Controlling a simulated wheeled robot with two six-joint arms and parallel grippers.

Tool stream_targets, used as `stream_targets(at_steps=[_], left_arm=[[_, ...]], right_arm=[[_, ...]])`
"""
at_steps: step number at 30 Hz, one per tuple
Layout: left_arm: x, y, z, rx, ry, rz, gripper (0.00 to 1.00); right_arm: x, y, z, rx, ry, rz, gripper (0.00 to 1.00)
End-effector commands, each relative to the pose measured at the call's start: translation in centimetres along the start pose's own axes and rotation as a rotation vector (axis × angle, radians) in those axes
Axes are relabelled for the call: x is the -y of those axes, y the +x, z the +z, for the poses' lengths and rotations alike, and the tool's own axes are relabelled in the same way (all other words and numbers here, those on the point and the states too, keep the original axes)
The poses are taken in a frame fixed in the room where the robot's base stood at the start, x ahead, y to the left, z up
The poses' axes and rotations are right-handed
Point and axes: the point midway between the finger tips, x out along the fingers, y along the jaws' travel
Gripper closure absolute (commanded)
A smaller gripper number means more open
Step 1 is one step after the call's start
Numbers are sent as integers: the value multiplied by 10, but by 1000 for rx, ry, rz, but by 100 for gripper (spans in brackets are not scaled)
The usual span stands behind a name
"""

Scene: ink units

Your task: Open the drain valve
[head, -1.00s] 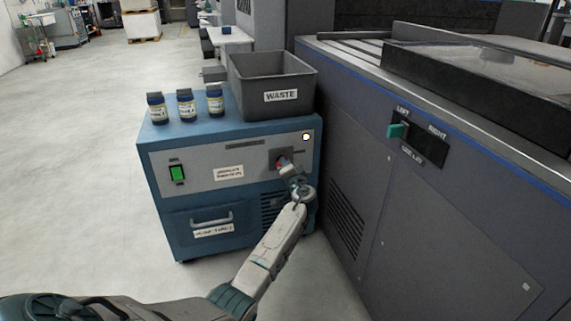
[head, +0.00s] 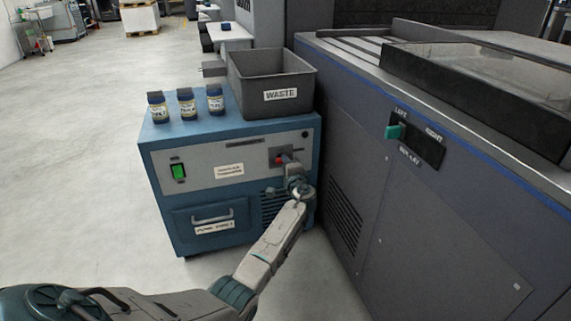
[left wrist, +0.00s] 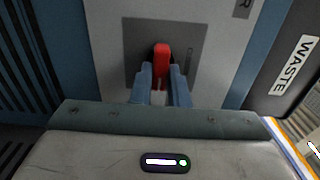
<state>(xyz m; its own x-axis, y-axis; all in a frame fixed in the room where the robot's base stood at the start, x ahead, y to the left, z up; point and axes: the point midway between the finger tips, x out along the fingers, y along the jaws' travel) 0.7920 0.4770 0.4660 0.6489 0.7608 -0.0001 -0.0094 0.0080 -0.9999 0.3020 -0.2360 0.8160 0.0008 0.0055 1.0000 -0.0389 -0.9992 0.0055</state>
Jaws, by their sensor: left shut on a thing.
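The drain valve's red handle (head: 281,160) sits on a dark square plate at the right of the blue cabinet's grey front panel. In the left wrist view, the red handle (left wrist: 162,60) stands out in front of its plate (left wrist: 135,42). My left gripper (head: 289,164) reaches it from below right. In the left wrist view, its two blue-grey fingers (left wrist: 162,80) are closed on either side of the handle. My right gripper does not show.
A grey WASTE bin (head: 272,86) and several small dark bottles (head: 187,104) stand on the blue cabinet (head: 155,190). A green switch (head: 178,171) and a drawer handle (head: 211,216) are on its front. A large dark machine (head: 400,225) stands close on the right. Open floor lies left.

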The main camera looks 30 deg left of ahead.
Motion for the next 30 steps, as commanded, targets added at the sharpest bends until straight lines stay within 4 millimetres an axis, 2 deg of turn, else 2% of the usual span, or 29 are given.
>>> stream_targets(at_steps=[10,11,13,14,23,26,30], left_arm=[[-2,-1,-1,-1,4,2,100],[-2,-1,-1,-1,4,2,80],[-2,-1,-1,-1,4,2,66],[-2,-1,-1,-1,4,2,64],[0,-2,0,-1,3,1,64],[0,-12,-1,-3,3,2,64],[1,-37,-1,-2,2,3,64]], right_arm=[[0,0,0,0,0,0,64],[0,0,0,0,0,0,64],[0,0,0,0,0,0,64],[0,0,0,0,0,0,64],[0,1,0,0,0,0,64],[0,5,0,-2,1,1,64],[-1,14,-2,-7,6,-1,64]])
